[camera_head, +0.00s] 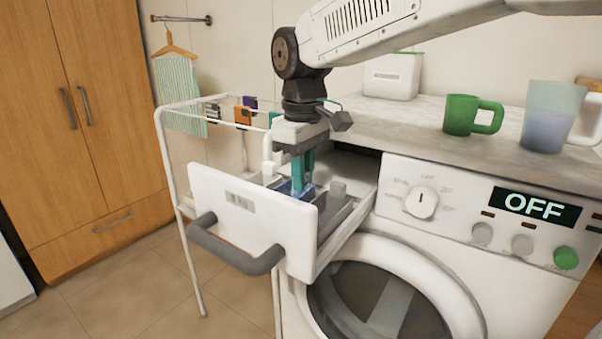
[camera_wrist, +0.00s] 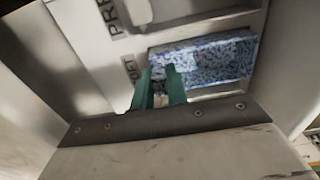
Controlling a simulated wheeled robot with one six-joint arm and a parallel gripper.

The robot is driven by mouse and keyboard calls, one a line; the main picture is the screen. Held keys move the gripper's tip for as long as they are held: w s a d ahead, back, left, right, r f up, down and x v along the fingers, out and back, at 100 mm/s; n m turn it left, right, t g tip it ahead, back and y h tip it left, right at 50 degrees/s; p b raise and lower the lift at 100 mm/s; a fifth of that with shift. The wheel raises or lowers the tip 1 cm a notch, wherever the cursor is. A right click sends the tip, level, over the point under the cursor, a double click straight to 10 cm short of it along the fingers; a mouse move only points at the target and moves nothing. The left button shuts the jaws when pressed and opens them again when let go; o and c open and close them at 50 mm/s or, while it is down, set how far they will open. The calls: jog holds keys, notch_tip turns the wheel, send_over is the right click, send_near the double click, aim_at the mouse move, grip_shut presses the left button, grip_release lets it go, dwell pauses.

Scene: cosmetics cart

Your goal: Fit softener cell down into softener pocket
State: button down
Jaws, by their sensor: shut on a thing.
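The softener cell, a blue speckled box-like piece (camera_wrist: 215,58), is in the open detergent drawer, beside a label that seems to read SOFT. It shows as a small blue patch in the head view (camera_head: 284,188). My gripper (camera_head: 301,190) points down into the drawer. Its two teal fingers (camera_wrist: 160,72) are shut on the cell near one end, though the contact is partly hidden. The softener pocket is largely hidden under the cell and fingers. I cannot tell how deep the cell sits.
The white drawer front (camera_head: 250,215) with its grey handle (camera_head: 235,250) stands out from the washing machine (camera_head: 470,230). A worktop above holds a green mug (camera_head: 461,115) and a translucent jug (camera_head: 548,118). A white drying rack (camera_head: 172,165) stands close on the left.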

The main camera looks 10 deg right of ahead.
jog(key=shift+f, duration=0.15)
jog(key=c, duration=1.4)
grip_release()
notch_tip(320, 180, up, 12)
jog(key=s+d+f+m, duration=0.4)
jog(key=s+d+f, duration=0.1)
jog(key=s+d, duration=0.55)
jog(key=s+d+f+m, duration=0.1)
jog(key=s+d+f, duration=0.1)
jog(key=s+f, duration=0.2)
jog(key=s+d+f+m+t, duration=0.1)
jog(key=s+d+f+m, duration=0.1)
jog(key=s+f, duration=0.2)
jog(key=s+d+f+m, duration=0.1)
jog(key=s+f+m, duration=0.1)
jog(key=s+f, duration=0.3)
jog(key=shift+s+d+f, duration=0.1)
jog(key=shift+s+d, duration=0.3)
jog(key=shift+s, duration=0.2)
